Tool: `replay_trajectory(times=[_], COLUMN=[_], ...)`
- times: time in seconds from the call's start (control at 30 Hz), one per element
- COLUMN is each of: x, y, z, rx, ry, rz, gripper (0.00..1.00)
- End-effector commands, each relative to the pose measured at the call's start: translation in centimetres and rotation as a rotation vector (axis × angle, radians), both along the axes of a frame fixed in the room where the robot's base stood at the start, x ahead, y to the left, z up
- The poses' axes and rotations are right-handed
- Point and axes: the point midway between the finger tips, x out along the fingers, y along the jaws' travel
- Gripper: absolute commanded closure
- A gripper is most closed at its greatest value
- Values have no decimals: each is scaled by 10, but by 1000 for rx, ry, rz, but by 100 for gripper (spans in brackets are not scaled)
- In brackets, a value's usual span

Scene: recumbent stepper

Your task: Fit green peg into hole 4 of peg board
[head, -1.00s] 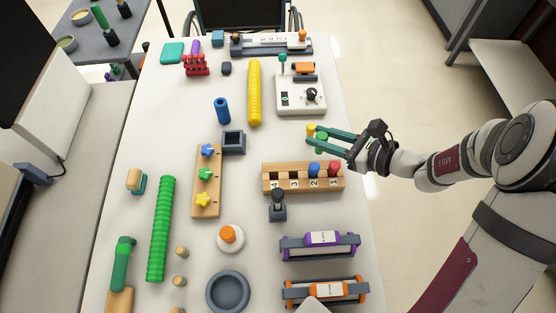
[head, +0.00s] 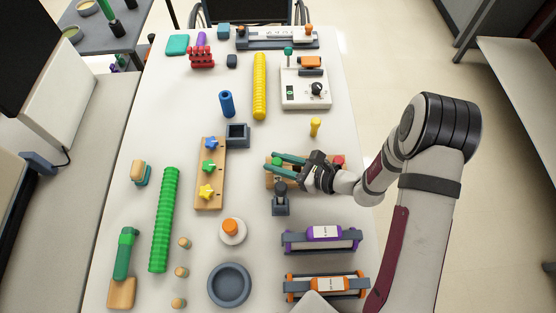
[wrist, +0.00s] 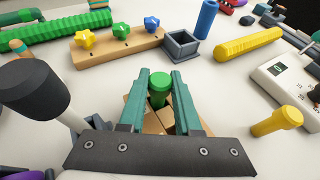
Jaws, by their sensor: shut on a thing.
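The green peg (head: 276,161) is between the fingertips of my gripper (head: 277,163), which is shut on it. The peg is at the left end of the wooden peg board (head: 270,181), the hole 4 end. In the wrist view the green peg (wrist: 159,88) looks upright between the green fingers (wrist: 161,84), with the board (wrist: 152,121) below and behind it. I cannot tell whether its lower end is in the hole. The red peg (head: 339,160) shows at the board's right end; my gripper hides the middle of the board.
A yellow peg (head: 315,127) stands on the table behind the board. A dark grey knobbed post (head: 280,198) stands close in front of the board's left end. A wooden star-knob board (head: 208,188) lies to the left.

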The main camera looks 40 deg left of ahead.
Motion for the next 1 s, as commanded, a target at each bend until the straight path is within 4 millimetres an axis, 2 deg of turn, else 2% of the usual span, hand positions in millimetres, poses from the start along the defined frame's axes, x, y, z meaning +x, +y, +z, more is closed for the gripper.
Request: replay_trajectory(times=[0.23, 0.27, 0.4, 0.73, 0.87, 1.0], x=[0, 0, 0, 0, 6, 15], y=[0, 0, 0, 0, -20, -53], z=[-3, -2, -2, 2, 9, 24], rx=[0, 0, 0, 1, 0, 1], ry=[0, 0, 0, 0, -1, -1], rz=[0, 0, 0, 0, -4, -6], gripper=[100, 63, 38, 38, 38, 38])
